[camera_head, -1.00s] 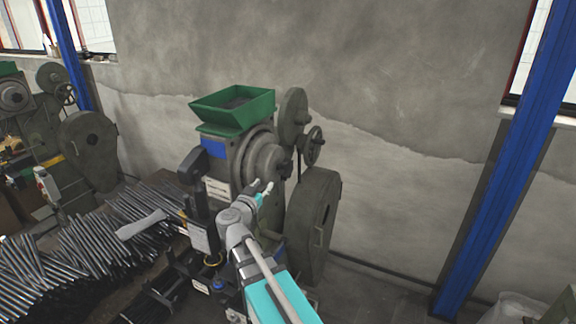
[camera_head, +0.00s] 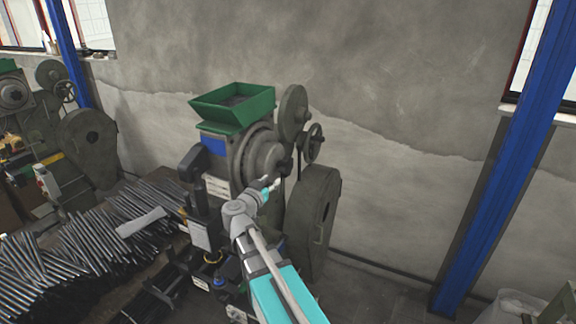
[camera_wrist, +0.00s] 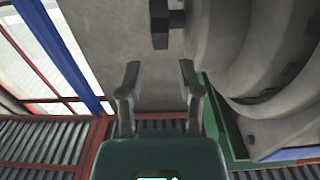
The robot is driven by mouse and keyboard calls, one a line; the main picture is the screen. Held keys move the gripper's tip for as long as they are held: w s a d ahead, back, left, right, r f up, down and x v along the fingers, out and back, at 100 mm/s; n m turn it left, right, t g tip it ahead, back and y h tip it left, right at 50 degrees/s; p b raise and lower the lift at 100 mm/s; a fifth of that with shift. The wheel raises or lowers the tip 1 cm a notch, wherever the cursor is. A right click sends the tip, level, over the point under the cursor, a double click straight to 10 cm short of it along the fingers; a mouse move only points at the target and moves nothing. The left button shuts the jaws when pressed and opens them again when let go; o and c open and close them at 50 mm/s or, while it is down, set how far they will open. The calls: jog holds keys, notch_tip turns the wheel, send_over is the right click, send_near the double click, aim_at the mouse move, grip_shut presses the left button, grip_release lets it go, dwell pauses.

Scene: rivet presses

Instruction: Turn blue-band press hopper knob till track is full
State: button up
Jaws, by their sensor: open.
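The press with the blue band (camera_head: 214,145) stands in the middle of the head view, with a green hopper (camera_head: 236,107) on top holding dark contents. A round grey hopper drum faces right, and a dark knob (camera_head: 285,167) sits at its centre. My gripper (camera_head: 270,182) is open and empty, just below and left of the knob in this view. In the wrist view the two fingers (camera_wrist: 158,75) are spread apart. A dark knob (camera_wrist: 160,26) on a short grey shaft is beyond the fingertips, apart from them. The track's fill cannot be made out.
A dark round wheel cover (camera_head: 315,225) and handwheels (camera_head: 312,143) stand right of the drum. Many metal rods (camera_head: 85,240) lie on the bench at left. Another press (camera_head: 85,140) stands far left. A blue post (camera_head: 495,190) rises at right before bare wall.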

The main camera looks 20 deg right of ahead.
aim_at(287, 165)
jog(key=x, duration=1.1)
jog(key=shift+w+d, duration=0.15)
jog(key=shift+w, duration=0.05)
grip_shut()
